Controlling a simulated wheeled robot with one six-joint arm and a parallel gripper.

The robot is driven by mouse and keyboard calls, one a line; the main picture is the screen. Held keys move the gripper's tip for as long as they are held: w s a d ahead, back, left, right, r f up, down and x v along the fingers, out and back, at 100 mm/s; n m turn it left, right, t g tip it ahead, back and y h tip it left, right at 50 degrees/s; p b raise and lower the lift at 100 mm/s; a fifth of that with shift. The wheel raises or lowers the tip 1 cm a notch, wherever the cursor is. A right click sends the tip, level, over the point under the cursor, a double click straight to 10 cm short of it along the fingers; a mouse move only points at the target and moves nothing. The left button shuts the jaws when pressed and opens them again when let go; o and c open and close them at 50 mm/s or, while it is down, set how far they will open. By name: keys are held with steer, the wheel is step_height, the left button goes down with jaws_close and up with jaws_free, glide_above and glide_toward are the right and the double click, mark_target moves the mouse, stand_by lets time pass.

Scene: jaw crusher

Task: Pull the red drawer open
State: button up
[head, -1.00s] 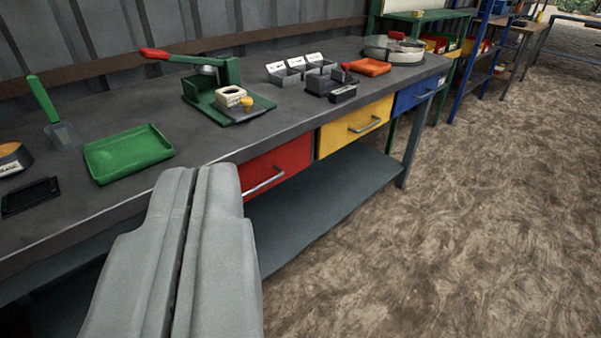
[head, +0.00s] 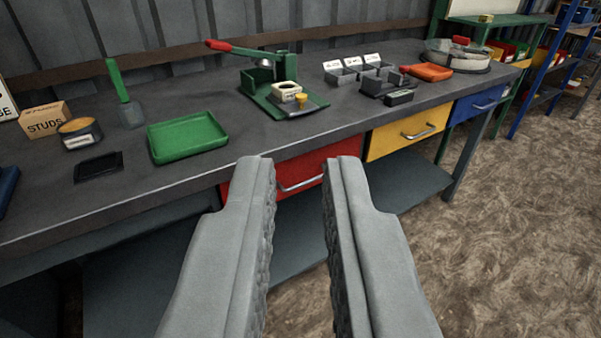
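The red drawer (head: 291,169) is under the bench top, left of the yellow drawer, and looks shut. Its silver bar handle (head: 301,184) shows between my fingertips in the picture. My gripper (head: 300,168) is open and empty, with its two grey fingers apart. The fingers overlap the left and right parts of the drawer front in view. The gripper looks to be in front of the drawer and not touching the handle, but the exact distance is hard to tell.
A yellow drawer (head: 407,135) and a blue drawer (head: 478,103) sit to the right. The bench top (head: 225,180) holds a green tray (head: 187,137), a green press (head: 281,88) and small bins. A lower shelf (head: 413,189) runs beneath. Open floor (head: 520,220) lies right.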

mark_target(306, 181)
steer(key=w+f+n, duration=0.1)
steer(key=w+f, duration=0.1)
steer(key=w, duration=0.3)
steer(key=w+d+f+n, duration=0.1)
steer(key=w+f+n, duration=0.1)
steer(key=w, duration=0.3)
steer(key=w+f+n, duration=0.2)
steer(key=w+f, duration=0.1)
steer(key=w, duration=0.2)
steer(key=shift+d+f+t, duration=0.15)
steer(key=shift+d+t, duration=0.15)
steer(key=shift+d, duration=0.05)
steer(key=w+d+f+n+t+y, duration=0.1)
steer(key=w+f+n, duration=0.5)
steer(key=f, duration=0.5)
steer(key=w+d+f+n+y, duration=0.1)
steer(key=w+f+n, duration=0.2)
steer(key=w+f, duration=0.65)
step_height(306, 181, down, 14)
steer(key=n+y, duration=0.1)
steer(key=n, duration=0.4)
steer(key=shift+t, duration=0.4)
steer(key=x, duration=1.6)
steer(key=shift+w+d+r, duration=0.15)
steer(key=shift+w+d, duration=0.05)
steer(key=shift+w, duration=0.1)
jaws_close()
